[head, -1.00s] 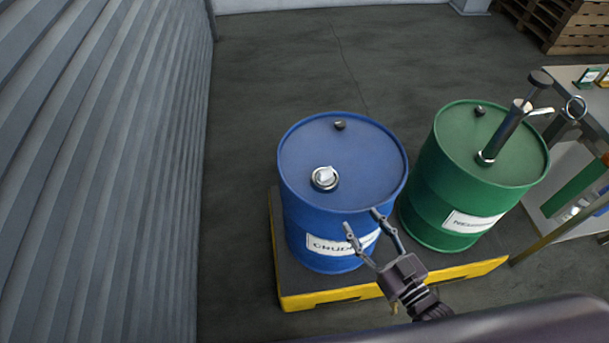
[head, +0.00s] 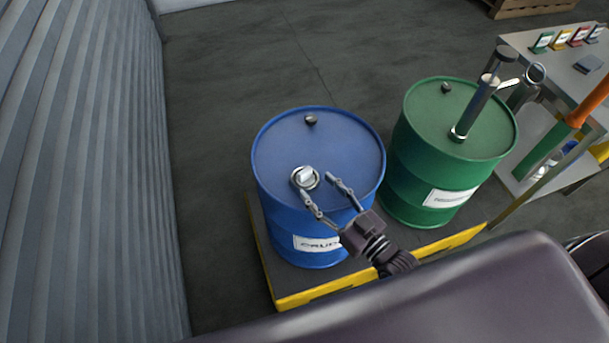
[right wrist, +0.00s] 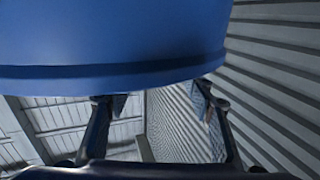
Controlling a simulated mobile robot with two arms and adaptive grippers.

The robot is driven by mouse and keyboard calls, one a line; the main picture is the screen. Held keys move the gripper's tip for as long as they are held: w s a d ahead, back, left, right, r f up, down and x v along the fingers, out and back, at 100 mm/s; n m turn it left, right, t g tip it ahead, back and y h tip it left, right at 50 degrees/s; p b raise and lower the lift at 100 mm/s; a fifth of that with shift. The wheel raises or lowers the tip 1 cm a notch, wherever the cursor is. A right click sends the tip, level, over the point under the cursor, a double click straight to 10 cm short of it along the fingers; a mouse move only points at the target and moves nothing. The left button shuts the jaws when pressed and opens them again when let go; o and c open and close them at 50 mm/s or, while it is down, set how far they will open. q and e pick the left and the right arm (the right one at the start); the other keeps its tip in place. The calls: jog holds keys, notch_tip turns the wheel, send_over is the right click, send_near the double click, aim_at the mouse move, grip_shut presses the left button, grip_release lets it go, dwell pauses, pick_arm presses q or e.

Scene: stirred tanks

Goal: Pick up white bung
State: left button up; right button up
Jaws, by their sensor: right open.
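The white bung (head: 305,176) sits in a metal ring on top of the blue drum (head: 335,143). My right gripper (head: 320,187) is open and empty, with its fingers spread at the near side of the drum, close to the bung in the head view. In the right wrist view the two fingertips (right wrist: 160,100) are apart, with the blue drum's side (right wrist: 110,40) filling the upper part. The bung does not show in the right wrist view. My left gripper is not in view.
A green drum (head: 430,122) with a hand pump (head: 478,105) stands to the right. Both drums stand on a yellow-edged pallet (head: 310,297). A bench (head: 540,45) is at the far right. A corrugated wall (head: 80,170) is on the left. Floor behind the drums is clear.

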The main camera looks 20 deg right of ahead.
aim_at(307, 175)
jog(key=x, duration=0.4)
jog(key=shift+r, duration=0.1)
jog(key=c, duration=1.1)
jog(key=shift+c, duration=0.6)
jog(key=shift+r, duration=0.15)
